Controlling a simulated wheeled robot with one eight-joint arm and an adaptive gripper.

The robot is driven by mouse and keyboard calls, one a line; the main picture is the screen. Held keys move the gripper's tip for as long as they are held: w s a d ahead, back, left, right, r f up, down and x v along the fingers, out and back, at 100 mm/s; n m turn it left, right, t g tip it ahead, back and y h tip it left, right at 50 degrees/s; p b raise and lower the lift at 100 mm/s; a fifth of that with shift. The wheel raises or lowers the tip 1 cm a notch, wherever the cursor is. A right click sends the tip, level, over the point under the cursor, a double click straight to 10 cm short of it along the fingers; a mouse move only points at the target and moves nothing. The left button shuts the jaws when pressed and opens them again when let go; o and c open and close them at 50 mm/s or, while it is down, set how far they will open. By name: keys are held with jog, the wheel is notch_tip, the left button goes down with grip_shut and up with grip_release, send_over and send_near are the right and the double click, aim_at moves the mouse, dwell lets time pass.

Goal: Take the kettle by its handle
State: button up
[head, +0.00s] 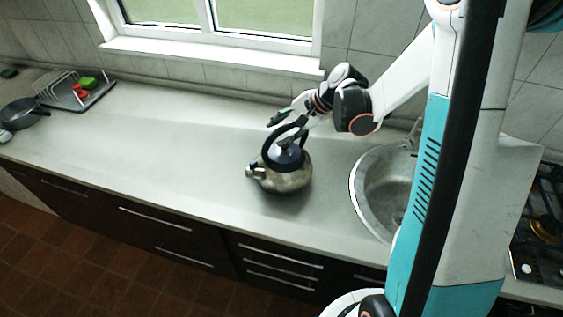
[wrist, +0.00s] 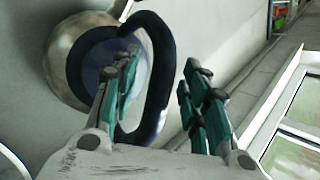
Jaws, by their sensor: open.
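The kettle (head: 287,182) is a worn metal pot with a dark blue lid and a dark arched handle (head: 268,146). It stands upright on the counter, its spout pointing left. My gripper (head: 278,133) is open at the top of the handle. In the wrist view, the handle (wrist: 160,85) shows as a dark loop between the two green-and-black fingers of my gripper (wrist: 160,66). The left finger overlaps the lid (wrist: 92,62) in the picture, and the right finger is apart from the handle. The kettle body (wrist: 60,50) is partly hidden behind the left finger.
The counter (head: 180,150) is clear left of the kettle. A round sink (head: 378,190) lies to its right, with a stove (head: 540,240) beyond. A dish rack (head: 62,92) and a dark pan (head: 22,112) are far left. The window wall (head: 230,75) stands behind.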

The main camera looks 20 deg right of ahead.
jog(key=shift+w+a+f, duration=0.1)
jog(key=shift+a+f, duration=0.15)
jog(key=shift+f, duration=0.05)
grip_shut()
jog(key=shift+r, duration=0.25)
